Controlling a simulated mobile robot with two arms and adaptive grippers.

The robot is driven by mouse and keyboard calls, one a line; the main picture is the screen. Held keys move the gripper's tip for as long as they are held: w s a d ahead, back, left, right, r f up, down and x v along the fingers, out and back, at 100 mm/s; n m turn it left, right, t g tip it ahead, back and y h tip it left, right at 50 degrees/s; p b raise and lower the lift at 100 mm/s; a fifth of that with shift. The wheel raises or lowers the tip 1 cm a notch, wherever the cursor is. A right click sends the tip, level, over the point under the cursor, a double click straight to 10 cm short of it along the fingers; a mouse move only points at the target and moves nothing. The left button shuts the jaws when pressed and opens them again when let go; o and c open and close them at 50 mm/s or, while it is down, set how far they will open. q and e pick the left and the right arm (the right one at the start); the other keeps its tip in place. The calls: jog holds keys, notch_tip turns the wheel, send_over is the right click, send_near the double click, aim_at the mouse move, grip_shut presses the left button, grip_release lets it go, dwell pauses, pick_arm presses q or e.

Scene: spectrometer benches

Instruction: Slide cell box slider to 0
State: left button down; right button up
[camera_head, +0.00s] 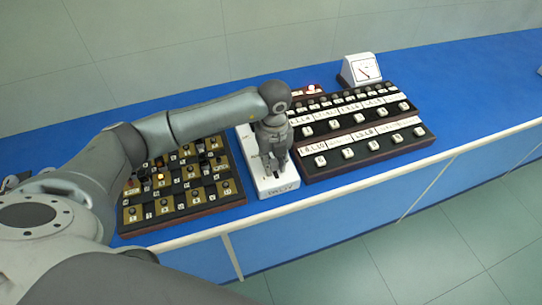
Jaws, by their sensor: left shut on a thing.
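The cell box (279,186) is a narrow white box with dark markings on its top. It stands near the front edge of the blue bench, between two panels. My left gripper (275,172) points down over the front half of the box and is shut. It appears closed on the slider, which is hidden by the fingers. The slider's exact position along its slot cannot be made out. My right gripper is not in view.
A dark panel with gold squares and knobs (172,212) stands left of the box. A stepped panel with white buttons (385,157) stands close on the right. A white analog meter (361,69) sits behind it. The bench (470,90) is clear at right.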

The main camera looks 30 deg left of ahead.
pick_arm(q)
jog(key=shift+s+d+r, duration=0.1)
jog(key=shift+s+d, duration=0.8)
jog(key=shift+d, duration=0.2)
jog(key=shift+a, duration=0.15)
jog(key=shift+f, duration=0.2)
jog(key=c, duration=1.4)
grip_release()
jog(key=shift+c, duration=0.2)
jog(key=shift+o, duration=1)
jog(key=shift+r, duration=0.2)
notch_tip(320, 180, up, 12)
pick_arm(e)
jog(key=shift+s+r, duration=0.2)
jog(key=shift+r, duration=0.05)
